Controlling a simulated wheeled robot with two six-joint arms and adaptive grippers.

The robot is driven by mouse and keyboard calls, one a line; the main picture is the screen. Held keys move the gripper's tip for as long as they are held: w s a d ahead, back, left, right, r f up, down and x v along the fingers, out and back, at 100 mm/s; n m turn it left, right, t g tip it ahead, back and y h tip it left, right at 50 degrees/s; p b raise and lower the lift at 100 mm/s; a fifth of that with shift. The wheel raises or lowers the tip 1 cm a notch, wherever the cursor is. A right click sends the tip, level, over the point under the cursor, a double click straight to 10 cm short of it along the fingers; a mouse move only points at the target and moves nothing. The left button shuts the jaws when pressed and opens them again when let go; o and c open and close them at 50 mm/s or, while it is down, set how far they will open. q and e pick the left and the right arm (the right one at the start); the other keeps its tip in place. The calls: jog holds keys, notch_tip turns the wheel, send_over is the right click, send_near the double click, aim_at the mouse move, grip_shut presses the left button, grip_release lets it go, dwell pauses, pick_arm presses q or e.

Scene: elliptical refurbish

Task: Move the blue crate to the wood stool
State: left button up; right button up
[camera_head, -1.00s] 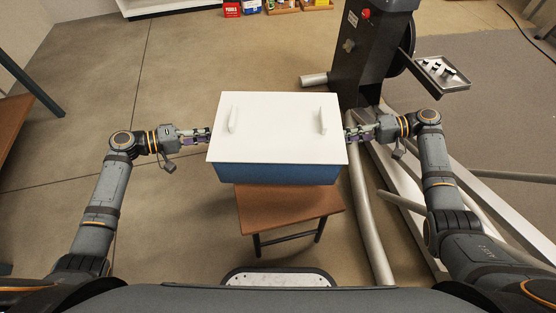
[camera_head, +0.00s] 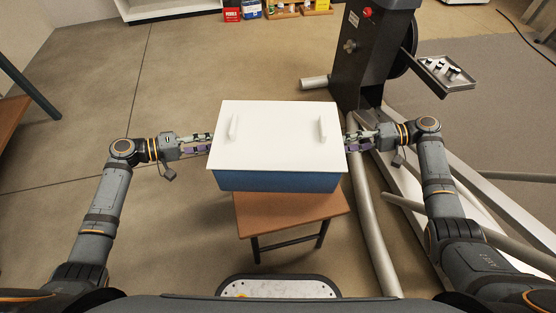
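The blue crate (camera_head: 276,181) with a white lid (camera_head: 278,150) is in the middle of the head view, between my two grippers. The wood stool (camera_head: 286,218), with a brown top and dark legs, is below and behind the crate in the picture; the crate hides its far part. I cannot tell whether the crate touches the stool. My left gripper (camera_head: 208,144) is at the crate's left side and my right gripper (camera_head: 348,142) at its right side. The crate's edges hide their fingertips, so their grip is unclear.
A dark elliptical machine (camera_head: 372,50) stands at the back right, with its long grey tubes running close along the right of the stool. A metal tray (camera_head: 447,75) with small parts is attached there. Floor at the left is clear. A brown table (camera_head: 12,118) is at the left edge.

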pick_arm(q)
jog(key=shift+a, duration=0.1)
jog(key=v, duration=0.7)
jog(key=shift+s+a, duration=0.2)
jog(key=shift+a, duration=0.15)
pick_arm(e)
jog(key=v, duration=1.2)
pick_arm(q)
jog(key=shift+r, duration=0.15)
